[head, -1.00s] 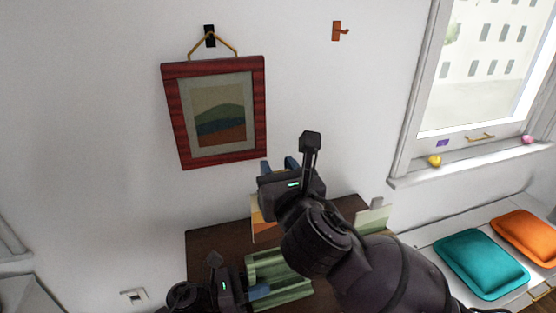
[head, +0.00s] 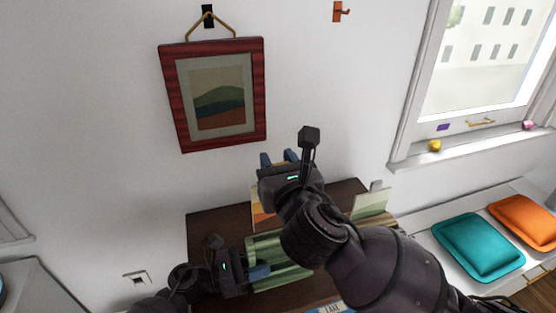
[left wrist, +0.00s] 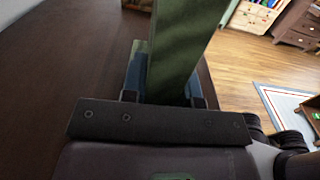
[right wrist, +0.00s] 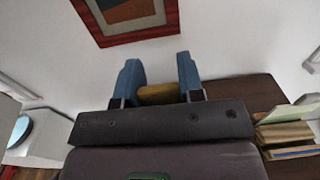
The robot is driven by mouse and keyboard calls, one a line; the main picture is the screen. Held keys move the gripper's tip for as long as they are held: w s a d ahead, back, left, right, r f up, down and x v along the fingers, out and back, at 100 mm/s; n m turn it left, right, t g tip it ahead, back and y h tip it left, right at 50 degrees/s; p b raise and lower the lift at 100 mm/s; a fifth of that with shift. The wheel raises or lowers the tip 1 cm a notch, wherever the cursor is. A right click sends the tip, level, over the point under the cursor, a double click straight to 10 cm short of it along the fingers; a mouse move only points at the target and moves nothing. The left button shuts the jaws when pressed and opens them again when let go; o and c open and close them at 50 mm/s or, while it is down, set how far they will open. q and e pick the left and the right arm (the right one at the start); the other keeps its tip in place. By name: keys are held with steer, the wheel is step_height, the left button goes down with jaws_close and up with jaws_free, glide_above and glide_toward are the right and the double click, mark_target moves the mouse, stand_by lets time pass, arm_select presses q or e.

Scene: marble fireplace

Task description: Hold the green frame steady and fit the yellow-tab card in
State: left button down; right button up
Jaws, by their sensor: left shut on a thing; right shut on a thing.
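The green frame (head: 268,243) lies on the dark brown table in the head view, partly hidden behind my right arm. My left gripper (head: 262,271) is shut on its left side. In the left wrist view, a green bar (left wrist: 178,45) of the frame is between the fingers. My right gripper (head: 280,160) is above the table, shut on the yellow tab (right wrist: 158,94), which shows between its blue fingers in the right wrist view. A cream and orange card (head: 260,208) shows below this gripper in the head view, above the frame's far side, partly covered; contact with the frame is unclear.
A green and cream card (head: 371,204) with a grey tab stands at the table's right. A red-framed picture (head: 212,95) hangs on the wall behind, with an empty orange hook (head: 340,11) beside it. A lettered item (head: 328,307) shows at the bottom. Bare table (head: 212,228) lies left of the frame.

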step_height(320, 180, down, 15)
steer(key=shift+r, duration=0.2)
stand_by(3.7)
stand_by(0.4)
steer(key=o, duration=1.7)
step_height(320, 180, up, 6)
stand_by(0.4)
stand_by(0.4)
arm_select(q)
steer(key=c, duration=0.8)
jaws_free()
